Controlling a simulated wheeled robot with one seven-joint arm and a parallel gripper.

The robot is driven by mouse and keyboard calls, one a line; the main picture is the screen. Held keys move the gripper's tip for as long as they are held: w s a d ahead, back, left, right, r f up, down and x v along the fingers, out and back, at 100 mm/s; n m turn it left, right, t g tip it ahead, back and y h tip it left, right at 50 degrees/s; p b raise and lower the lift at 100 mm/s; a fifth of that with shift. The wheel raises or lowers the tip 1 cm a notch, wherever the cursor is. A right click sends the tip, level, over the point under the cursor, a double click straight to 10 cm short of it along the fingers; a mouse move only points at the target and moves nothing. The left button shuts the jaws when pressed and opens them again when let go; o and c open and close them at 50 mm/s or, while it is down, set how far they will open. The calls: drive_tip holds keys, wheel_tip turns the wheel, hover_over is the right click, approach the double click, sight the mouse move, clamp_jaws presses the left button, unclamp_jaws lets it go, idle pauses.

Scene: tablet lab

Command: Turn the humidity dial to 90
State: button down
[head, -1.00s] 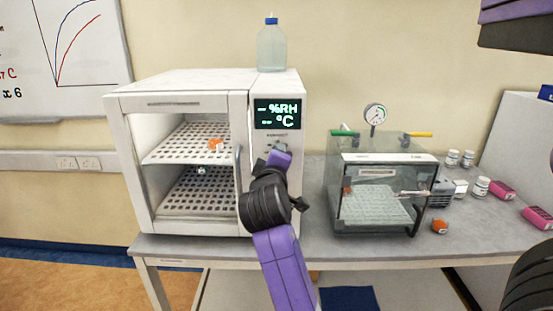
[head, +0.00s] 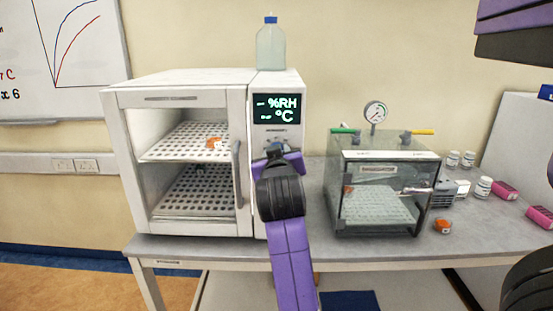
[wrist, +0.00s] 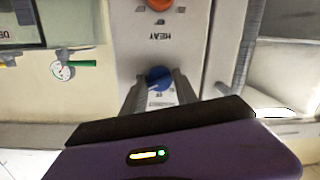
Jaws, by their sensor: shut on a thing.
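The white climate chamber (head: 180,78) stands on the bench with a dark display (head: 276,108) reading "- %RH" and "-- °C", with no digits. Its humidity dial, a round blue knob (wrist: 158,78), sits on the front panel in the wrist view, which looks upside down. My gripper (wrist: 157,88) is shut on the blue dial, one finger at each side. In the head view my gripper (head: 277,152) is at the panel below the display, and my arm hides much of the lower panel. The dial's pointer and scale are too small to read.
An orange knob (wrist: 158,4) sits near a "HEAT" label. The door handle (head: 237,175) is close left of my gripper. A glass desiccator (head: 378,195) with a gauge (head: 375,113) stands to the right. A bottle (head: 271,47) stands on the chamber.

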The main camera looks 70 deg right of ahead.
drive_tip(key=m+b, duration=0.2)
drive_tip(key=m, duration=0.2)
drive_tip(key=shift+s+f+m+t+b, duration=0.1)
drive_tip(key=shift+m+t+b, duration=0.2)
drive_tip(key=shift+t, duration=0.1)
idle(0.5)
drive_tip(key=c, duration=1)
unclamp_jaws()
drive_tip(key=v, duration=0.7)
drive_tip(key=shift+s+a, duration=0.2)
drive_tip(key=shift+a, duration=0.15)
